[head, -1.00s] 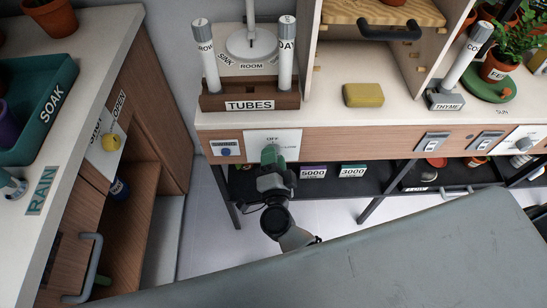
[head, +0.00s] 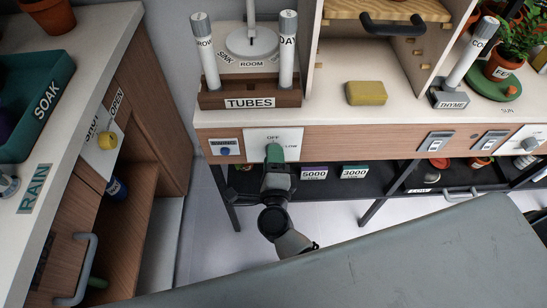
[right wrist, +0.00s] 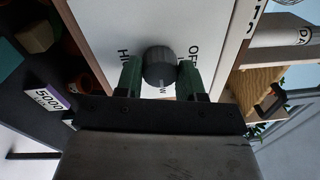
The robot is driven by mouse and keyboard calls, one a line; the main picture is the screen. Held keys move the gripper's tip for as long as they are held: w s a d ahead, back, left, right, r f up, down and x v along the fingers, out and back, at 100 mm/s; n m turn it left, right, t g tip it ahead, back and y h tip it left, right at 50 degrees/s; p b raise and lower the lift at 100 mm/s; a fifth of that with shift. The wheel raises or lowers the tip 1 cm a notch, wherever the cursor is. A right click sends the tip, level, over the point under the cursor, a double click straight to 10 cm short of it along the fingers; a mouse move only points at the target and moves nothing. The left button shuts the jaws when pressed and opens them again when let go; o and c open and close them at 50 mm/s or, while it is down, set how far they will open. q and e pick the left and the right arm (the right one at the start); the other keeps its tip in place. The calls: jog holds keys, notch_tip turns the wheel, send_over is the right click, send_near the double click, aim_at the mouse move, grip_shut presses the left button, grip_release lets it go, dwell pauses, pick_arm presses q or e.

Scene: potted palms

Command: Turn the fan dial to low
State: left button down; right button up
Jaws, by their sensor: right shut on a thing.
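The fan dial (right wrist: 158,62) is a dark grey round knob on a white plate (head: 291,137). In the right wrist view, OFF shows to its right, HI to its left, and a partly hidden W just below it. In the head view, OFF is above and LOW is to the right of my right gripper (head: 274,152), which hides the dial. The gripper's green fingers also show in the right wrist view (right wrist: 159,77), shut on the dial's two sides. I cannot make out a pointer mark on the dial. My left gripper is not in view.
The plate is on the wooden front of a white counter (head: 350,117). A small blue button (head: 225,151) is to its left, and grey switches (head: 436,141) are to its right. A TUBES rack (head: 250,99) and yellow sponge (head: 366,92) stand above. A dark shelf (head: 390,182) runs below.

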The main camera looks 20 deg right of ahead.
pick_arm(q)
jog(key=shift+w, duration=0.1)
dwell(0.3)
pick_arm(e)
jog(key=o, duration=0.9)
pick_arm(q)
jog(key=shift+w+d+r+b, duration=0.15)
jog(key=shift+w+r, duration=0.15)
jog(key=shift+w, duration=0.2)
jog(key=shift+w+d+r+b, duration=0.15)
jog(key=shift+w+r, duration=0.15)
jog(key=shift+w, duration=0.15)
pick_arm(e)
jog(key=v, duration=1.1)
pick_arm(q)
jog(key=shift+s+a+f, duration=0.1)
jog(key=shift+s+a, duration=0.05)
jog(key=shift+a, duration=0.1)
pick_arm(e)
jog(key=shift+w, duration=0.1)
